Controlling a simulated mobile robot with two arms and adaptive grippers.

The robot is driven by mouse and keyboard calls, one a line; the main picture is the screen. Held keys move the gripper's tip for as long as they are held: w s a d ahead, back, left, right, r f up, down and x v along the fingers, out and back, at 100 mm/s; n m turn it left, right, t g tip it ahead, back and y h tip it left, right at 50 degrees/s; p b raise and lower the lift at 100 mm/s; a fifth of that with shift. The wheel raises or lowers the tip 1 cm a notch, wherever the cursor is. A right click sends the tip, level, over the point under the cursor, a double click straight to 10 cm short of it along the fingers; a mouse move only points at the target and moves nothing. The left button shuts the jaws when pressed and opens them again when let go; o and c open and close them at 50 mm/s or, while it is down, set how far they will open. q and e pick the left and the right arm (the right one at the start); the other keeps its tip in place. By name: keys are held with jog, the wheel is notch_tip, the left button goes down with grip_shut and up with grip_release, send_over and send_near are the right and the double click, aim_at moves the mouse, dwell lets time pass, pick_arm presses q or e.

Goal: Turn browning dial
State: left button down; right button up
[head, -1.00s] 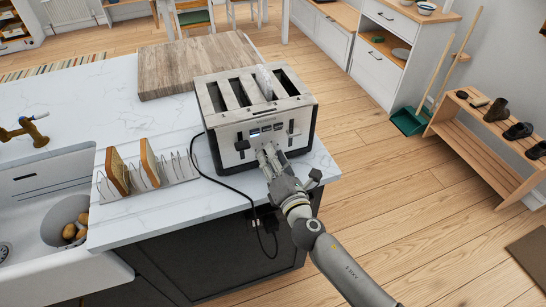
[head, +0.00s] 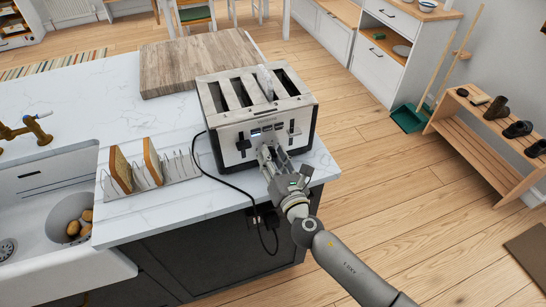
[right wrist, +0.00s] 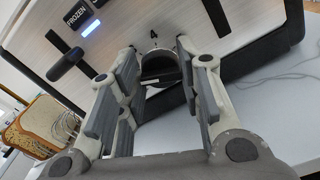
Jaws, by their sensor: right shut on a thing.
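The toaster (head: 228,140) is a steel four-slot model, standing upright near the counter's right front corner. My right gripper (head: 272,158) is at the lower middle of its front face. In the right wrist view, the browning dial (right wrist: 160,66) is a dark round knob with a light rim, under a printed "4". In the head view the gripper hides the dial. My left gripper is not in view.
A toast rack (head: 185,172) with bread slices stands left of the toaster, and a wooden board (head: 190,62) lies behind. A black cord (head: 225,184) runs over the counter's front edge. The sink (head: 40,190) is at the left.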

jog(key=shift+f, duration=0.15)
jog(key=o, duration=1)
jog(key=shift+o, duration=0.2)
jog(key=shift+s, duration=0.2)
jog(key=v, duration=1.1)
jog(key=shift+s, duration=0.25)
jog(key=shift+d, duration=0.15)
